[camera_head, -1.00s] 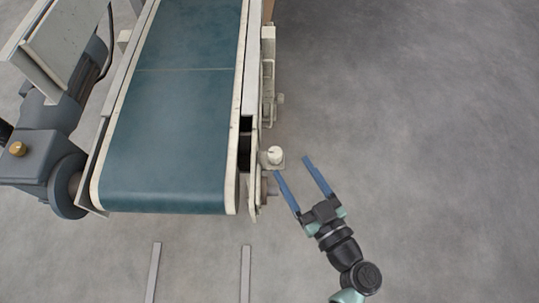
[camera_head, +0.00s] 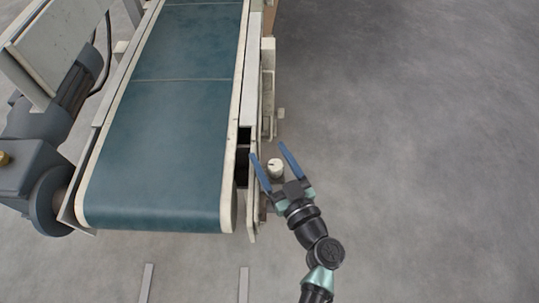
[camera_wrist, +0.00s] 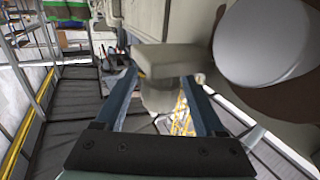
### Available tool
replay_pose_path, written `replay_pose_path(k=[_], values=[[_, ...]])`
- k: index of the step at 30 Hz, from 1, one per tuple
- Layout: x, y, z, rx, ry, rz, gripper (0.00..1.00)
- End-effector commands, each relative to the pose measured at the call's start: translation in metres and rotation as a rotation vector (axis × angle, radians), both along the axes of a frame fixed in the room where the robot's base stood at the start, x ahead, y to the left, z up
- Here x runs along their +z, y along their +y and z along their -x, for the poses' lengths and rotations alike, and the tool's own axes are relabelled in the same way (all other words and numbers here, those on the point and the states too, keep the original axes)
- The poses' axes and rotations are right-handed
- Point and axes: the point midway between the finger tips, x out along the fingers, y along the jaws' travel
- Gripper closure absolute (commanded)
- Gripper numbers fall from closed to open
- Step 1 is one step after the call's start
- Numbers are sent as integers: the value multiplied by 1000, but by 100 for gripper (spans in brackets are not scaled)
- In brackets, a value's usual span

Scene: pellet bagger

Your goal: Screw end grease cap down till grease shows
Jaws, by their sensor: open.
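The grease cap (camera_head: 275,167) is a small off-white round knob beside the conveyor's right side frame, near its front end. My gripper (camera_head: 267,151) is open, with its two blue fingers on either side of the cap in the head view. I cannot tell whether they touch it or what height they are at. In the wrist view my gripper (camera_wrist: 160,78) has a pale blocky part between and beyond its fingers. I cannot tell for sure whether that part is the cap. No grease can be made out.
The conveyor with its green belt (camera_head: 165,130) fills the left, its right side frame (camera_head: 250,205) close to my fingers. A grey motor unit (camera_head: 35,170) stands at far left. A large white round part (camera_wrist: 265,40) is close at upper right in the wrist view. Floor at right is clear.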

Motion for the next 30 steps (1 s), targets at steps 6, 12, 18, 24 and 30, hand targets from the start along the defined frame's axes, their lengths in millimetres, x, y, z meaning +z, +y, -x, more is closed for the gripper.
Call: replay_pose_path(k=[6, 12, 18, 24, 30], values=[[0, 4, -8, 0, 1, 0, 29], [0, 4, -8, 0, 1, 0, 30], [0, 4, -7, 0, 1, 0, 66], [0, 4, -7, 0, 1, 0, 100], [-2, 4, -7, -12, 1, 0, 100]])
